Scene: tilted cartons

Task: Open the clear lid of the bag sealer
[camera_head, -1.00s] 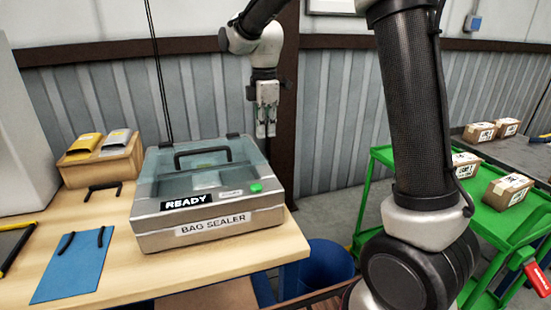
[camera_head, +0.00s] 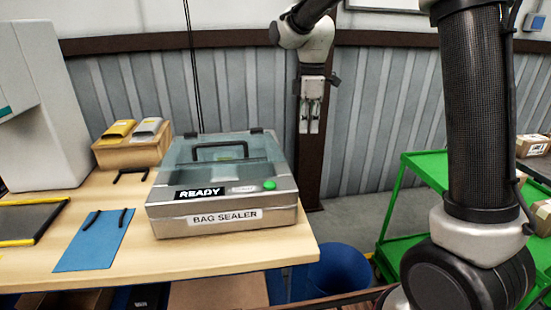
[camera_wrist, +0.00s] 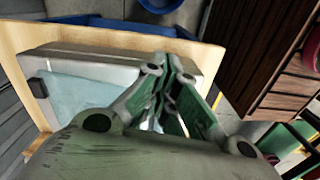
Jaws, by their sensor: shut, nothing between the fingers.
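The bag sealer (camera_head: 172,226) is a grey box on the wooden table in the head view, with a READY label and a green button. Its clear lid (camera_head: 262,152) looks closed and carries a black handle (camera_head: 220,147). In the wrist view the clear lid (camera_wrist: 85,103) shows at left, partly hidden by my gripper. My gripper (camera_head: 308,130) points down, just right of the sealer's rear right side in the head view.
A blue mat (camera_head: 90,245) and a black-and-yellow tray (camera_head: 35,215) lie left of the sealer. A box with yellow and grey packs (camera_head: 130,152) stands behind them. A blue bin (camera_head: 338,270) and a green cart (camera_head: 425,165) stand right of the table.

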